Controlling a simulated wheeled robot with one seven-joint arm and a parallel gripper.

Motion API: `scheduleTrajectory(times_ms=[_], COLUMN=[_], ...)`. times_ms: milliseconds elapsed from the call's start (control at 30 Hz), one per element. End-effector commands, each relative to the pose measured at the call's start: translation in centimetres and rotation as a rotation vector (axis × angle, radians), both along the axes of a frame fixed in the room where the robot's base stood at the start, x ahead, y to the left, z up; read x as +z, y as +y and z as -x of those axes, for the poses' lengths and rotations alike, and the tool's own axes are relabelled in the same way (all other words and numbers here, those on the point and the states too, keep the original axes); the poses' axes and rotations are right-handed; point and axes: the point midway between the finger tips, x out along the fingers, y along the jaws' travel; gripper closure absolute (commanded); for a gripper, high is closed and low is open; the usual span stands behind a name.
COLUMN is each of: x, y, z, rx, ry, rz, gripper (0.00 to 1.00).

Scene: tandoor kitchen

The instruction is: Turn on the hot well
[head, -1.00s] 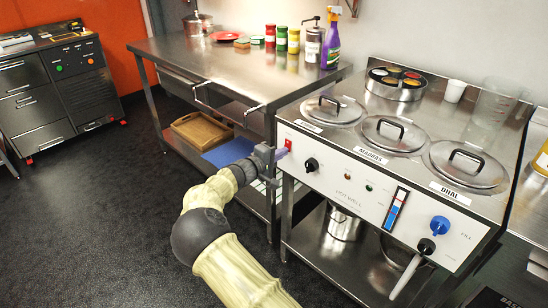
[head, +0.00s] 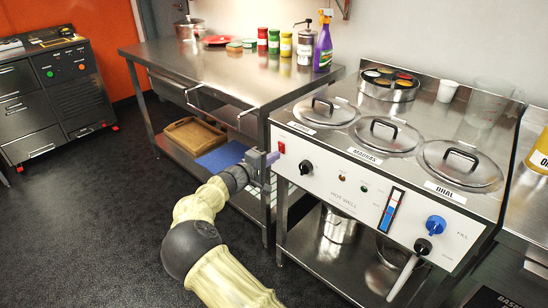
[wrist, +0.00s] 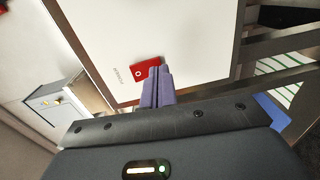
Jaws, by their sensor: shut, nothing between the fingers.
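The hot well (head: 361,200) stands at the right in the head view, with a white front panel and several lidded pots in its top. Its red rocker switch (head: 282,147) is at the panel's left end, above a black knob (head: 306,167). My gripper (head: 273,157) is just left of and slightly below the red switch. In the wrist view, the purple fingers (wrist: 156,80) are together and empty, close beside the red switch (wrist: 144,70), partly overlapping its edge. Whether they touch it I cannot tell.
A steel table (head: 215,68) with jars and a purple spray bottle (head: 323,46) stands left of the hot well. A blue fill knob (head: 436,225) and a black-handled drain lever (head: 420,247) stick out at the panel's right. The dark floor at left is clear.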

Motion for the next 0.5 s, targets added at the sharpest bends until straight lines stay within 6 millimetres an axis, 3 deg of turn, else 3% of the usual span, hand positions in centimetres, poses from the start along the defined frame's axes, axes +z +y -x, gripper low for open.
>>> scheduleTrajectory(times_ms=[167,500], x=[-0.6,-1.2], y=[1.5,5.9], z=[1.4,7.0], rx=[-0.003,0.002], ry=[0.001,0.002], rz=[0.000,0.002], gripper=[1.00,1.00])
